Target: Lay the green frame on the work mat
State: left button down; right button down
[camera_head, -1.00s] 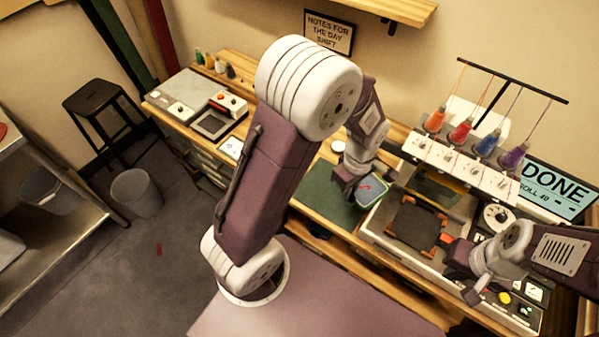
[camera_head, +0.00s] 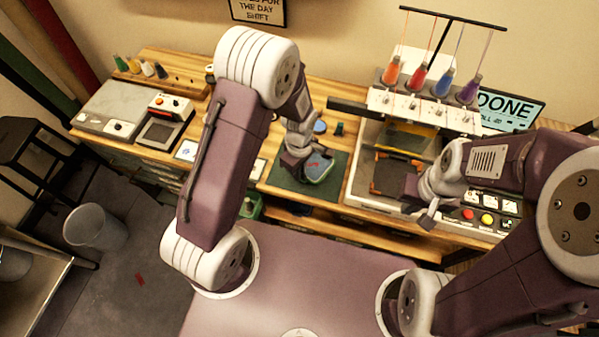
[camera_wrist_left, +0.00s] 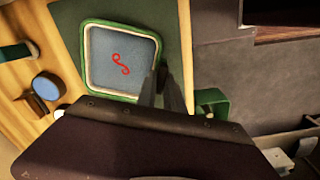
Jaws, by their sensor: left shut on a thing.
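The green frame (camera_head: 320,170) is a rounded square holding blue-grey cloth with a red squiggle. It is over the right part of the dark green work mat (camera_head: 287,177). My left gripper (camera_head: 298,165) is shut on the frame's edge. In the left wrist view, the fingers (camera_wrist_left: 166,92) grip the frame (camera_wrist_left: 84,55) at its lower right corner, with the mat (camera_wrist_left: 172,25) behind it. Whether the frame touches the mat is hard to tell. My right gripper (camera_head: 420,205) appears open and empty in front of the machine.
The embroidery machine (camera_head: 415,105) with several thread cones stands right of the mat. A dark piece with orange clips (camera_head: 388,182) sits below its heads. A blue round item (camera_head: 320,127) is behind the mat. A grey console (camera_head: 118,108) is at far left.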

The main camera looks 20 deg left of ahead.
pick_arm(q)
jog(key=shift+w+d+f, duration=0.1)
jog(key=shift+f, duration=0.75)
jog(key=shift+f, duration=0.1)
jog(key=c, duration=1.5)
grip_release()
jog(key=shift+o, duration=0.2)
notch_tip(320, 180, up, 12)
jog(key=s+a+r+m+t, duration=0.1)
jog(key=s+a+r+m, duration=0.1)
jog(key=s+a+m, duration=0.4)
jog(key=s+m, duration=0.3)
jog(key=m, duration=0.4)
jog(key=shift+s+a+r, duration=0.15)
jog(key=shift+s+a, duration=0.1)
